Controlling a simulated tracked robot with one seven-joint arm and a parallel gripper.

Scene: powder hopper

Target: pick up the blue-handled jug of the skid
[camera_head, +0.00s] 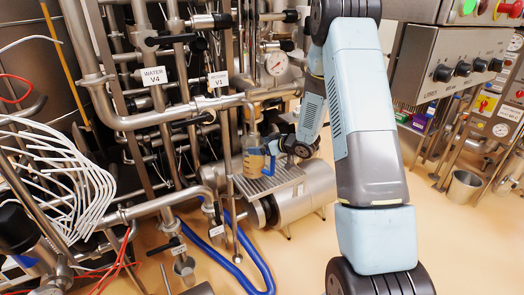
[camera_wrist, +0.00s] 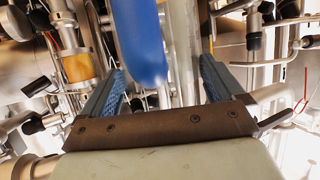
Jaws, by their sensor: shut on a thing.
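The jug (camera_head: 254,162) has a clear body with amber contents and a blue handle (camera_head: 270,158) on its right side. In the head view it is upright at the grated shelf (camera_head: 272,182) of the skid; I cannot tell whether its base touches the grating. My gripper (camera_head: 284,146) reaches in from the right and is at the handle, partly hidden behind my arm. In the wrist view the blue handle (camera_wrist: 138,40) is large and lies between the two fingers of my gripper (camera_wrist: 160,78). The exact contact with the fingers is hard to see.
An amber sight glass (camera_wrist: 78,67) with metal ends is left of the handle in the wrist view. Steel pipes and valves (camera_head: 165,105) crowd behind and left of the jug. A steel cylinder (camera_head: 305,195) lies under the shelf. Blue hose (camera_head: 245,265) runs along the floor.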

